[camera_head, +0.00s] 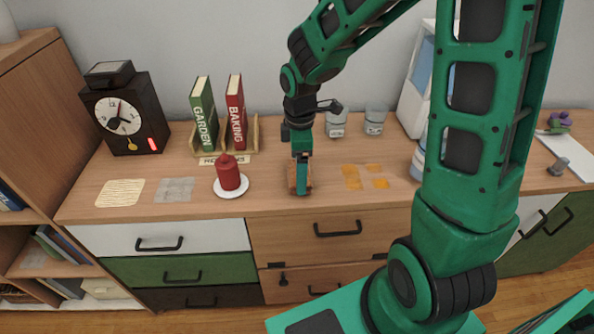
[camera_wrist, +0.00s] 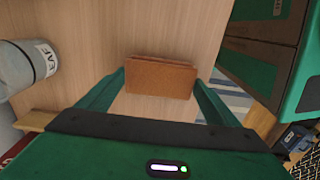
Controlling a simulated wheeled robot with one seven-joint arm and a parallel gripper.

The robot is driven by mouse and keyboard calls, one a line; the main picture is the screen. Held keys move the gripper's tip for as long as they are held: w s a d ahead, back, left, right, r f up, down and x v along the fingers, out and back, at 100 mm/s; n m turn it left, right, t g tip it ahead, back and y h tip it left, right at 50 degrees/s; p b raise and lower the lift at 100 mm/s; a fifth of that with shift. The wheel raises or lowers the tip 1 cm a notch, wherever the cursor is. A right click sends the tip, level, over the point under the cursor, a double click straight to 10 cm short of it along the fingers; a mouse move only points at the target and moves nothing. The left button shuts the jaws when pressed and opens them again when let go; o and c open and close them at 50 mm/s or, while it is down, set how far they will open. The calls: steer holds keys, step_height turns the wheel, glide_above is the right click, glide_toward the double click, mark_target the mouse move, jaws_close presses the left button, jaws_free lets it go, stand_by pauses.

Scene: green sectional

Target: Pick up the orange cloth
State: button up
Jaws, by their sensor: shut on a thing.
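In the head view the cloth (camera_head: 292,180) shows at the lower end of my gripper (camera_head: 300,184), over the front part of the counter. My gripper points down, and its fingers in the wrist view (camera_wrist: 160,84) meet the cloth's two sides. The cloth is low over the wood; I cannot tell whether it touches.
A red candle (camera_head: 228,173) on a white plate stands just left of my gripper. Books (camera_head: 204,115) in a rack and glass jars (camera_head: 336,124) stand behind. The counter's front edge is close.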

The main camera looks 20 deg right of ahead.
steer(key=shift+r, duration=0.5)
step_height(320, 180, up, 3)
steer(key=s+a+r, duration=0.6)
steer(key=a, duration=0.4)
steer(key=shift+r, duration=0.3)
